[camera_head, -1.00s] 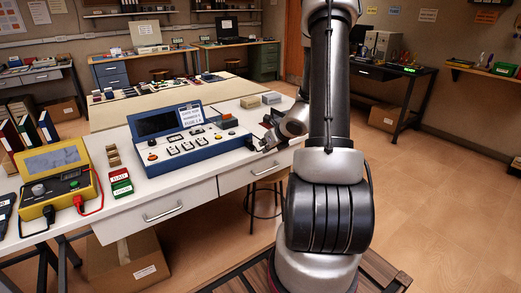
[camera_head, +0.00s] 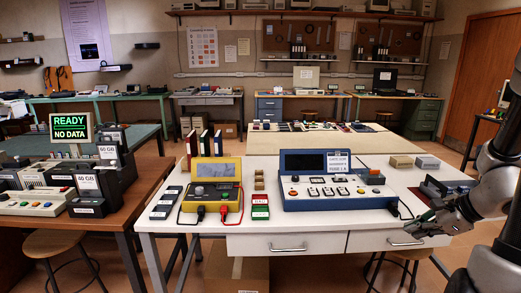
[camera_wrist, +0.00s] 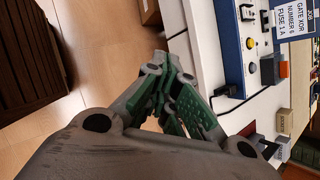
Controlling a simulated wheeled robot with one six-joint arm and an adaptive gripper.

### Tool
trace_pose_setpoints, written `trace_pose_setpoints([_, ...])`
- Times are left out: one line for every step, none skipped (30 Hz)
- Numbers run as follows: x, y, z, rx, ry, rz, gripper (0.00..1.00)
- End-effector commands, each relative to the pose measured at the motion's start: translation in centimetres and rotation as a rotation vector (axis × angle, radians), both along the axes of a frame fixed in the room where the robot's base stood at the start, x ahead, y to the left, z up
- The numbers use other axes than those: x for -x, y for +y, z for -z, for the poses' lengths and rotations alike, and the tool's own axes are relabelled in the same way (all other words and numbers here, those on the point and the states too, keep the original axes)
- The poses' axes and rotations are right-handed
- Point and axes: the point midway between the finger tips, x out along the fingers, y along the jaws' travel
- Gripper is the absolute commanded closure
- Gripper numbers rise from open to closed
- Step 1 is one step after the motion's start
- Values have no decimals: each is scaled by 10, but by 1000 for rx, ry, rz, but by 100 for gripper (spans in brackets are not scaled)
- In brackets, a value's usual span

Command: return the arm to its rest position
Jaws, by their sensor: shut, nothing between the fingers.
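My gripper (camera_head: 428,222) is at the right of the head view, at the right front edge of the white workbench (camera_head: 376,220). Its fingers are shut and empty. In the wrist view, the green-padded fingers (camera_wrist: 172,72) come together beside the bench edge, with wooden floor to the left. My arm comes in from the right edge of the head view. The blue test console (camera_head: 330,203) is on the bench, left of my gripper and apart from it. It also shows in the wrist view (camera_wrist: 233,45) with a label.
A yellow meter (camera_head: 213,172) with red and black leads stands on the bench. Grey and beige blocks (camera_head: 428,162) and a dark device (camera_head: 445,188) lie near my gripper. A stool (camera_head: 408,255) stands below. A brown desk with a READY screen (camera_head: 70,124) is at left.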

Motion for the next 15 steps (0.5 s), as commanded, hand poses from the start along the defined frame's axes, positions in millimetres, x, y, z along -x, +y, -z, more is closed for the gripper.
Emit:
trace_pose_setpoints([18, 16, -16, 76, -18, -190, 100])
trace_pose_setpoints([30, 24, -25, 125, -26, -314, 100])
trace_pose_setpoints([47, 33, -37, 189, -35, -476, 100])
trace_pose_setpoints([60, 37, -45, 239, -41, -593, 100])
trace_pose_setpoints([71, 41, -53, 289, -45, -705, 100])
trace_pose_setpoints([86, 44, -64, 354, -48, -849, 100])
trace_pose_setpoints([97, 45, -73, 405, -49, -951, 100])
trace_pose_setpoints([107, 46, -81, 456, -49, -1048, 100])
trace_pose_setpoints([117, 45, -92, 525, -51, -1168, 100])
trace_pose_setpoints([125, 45, -101, 577, -50, -1251, 100])
trace_pose_setpoints([131, 43, -109, 630, -50, -1328, 100])
trace_pose_setpoints([139, 42, -121, 702, -50, -1420, 100])
trace_pose_setpoints([143, 41, -129, 755, -53, -1480, 100])
trace_pose_setpoints([146, 41, -137, 808, -56, -1531, 100])
trace_pose_setpoints([150, 41, -148, 876, -65, -1584, 100])
